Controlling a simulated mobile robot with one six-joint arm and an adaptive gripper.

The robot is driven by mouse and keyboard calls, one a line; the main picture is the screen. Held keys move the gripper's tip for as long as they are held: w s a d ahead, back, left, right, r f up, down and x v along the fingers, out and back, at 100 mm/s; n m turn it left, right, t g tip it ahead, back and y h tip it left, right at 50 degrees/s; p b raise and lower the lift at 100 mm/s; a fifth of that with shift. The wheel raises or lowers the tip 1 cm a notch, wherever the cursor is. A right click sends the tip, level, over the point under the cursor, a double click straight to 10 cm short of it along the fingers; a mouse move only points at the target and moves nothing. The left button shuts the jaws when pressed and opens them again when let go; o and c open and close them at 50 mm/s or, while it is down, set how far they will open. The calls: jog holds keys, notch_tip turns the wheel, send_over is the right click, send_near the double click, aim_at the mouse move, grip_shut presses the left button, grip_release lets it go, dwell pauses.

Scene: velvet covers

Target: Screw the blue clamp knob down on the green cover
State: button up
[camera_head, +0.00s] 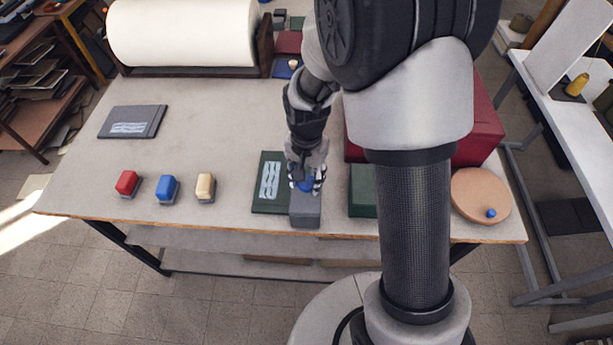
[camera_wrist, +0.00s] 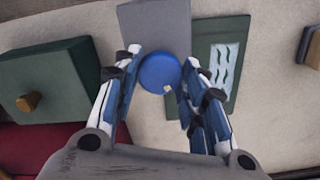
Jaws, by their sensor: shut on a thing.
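The green cover (camera_head: 264,205), flat with a pale wavy-patterned patch, lies near the table's front edge. It also shows in the wrist view (camera_wrist: 236,85). A grey block (camera_head: 305,217) sits at its right side and over its edge; the wrist view shows this block (camera_wrist: 150,22) too. The blue clamp knob (camera_wrist: 160,73) is round and sits at the block's near end, between my fingers. My gripper (camera_head: 306,182) points down and is shut on the knob. The fingers hide part of the knob in the head view, and its underside is hidden.
A green box (camera_head: 362,190) with a wooden knob and a large red box (camera_head: 484,125) stand to the right. A round board (camera_head: 480,190) bears another small blue knob (camera_head: 491,213).

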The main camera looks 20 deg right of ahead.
aim_at(307, 182)
jog(key=o, duration=1.1)
jog(key=shift+c, duration=0.2)
notch_tip(307, 182, up, 12)
jog(key=shift+r, duration=0.15)
dwell(0.4)
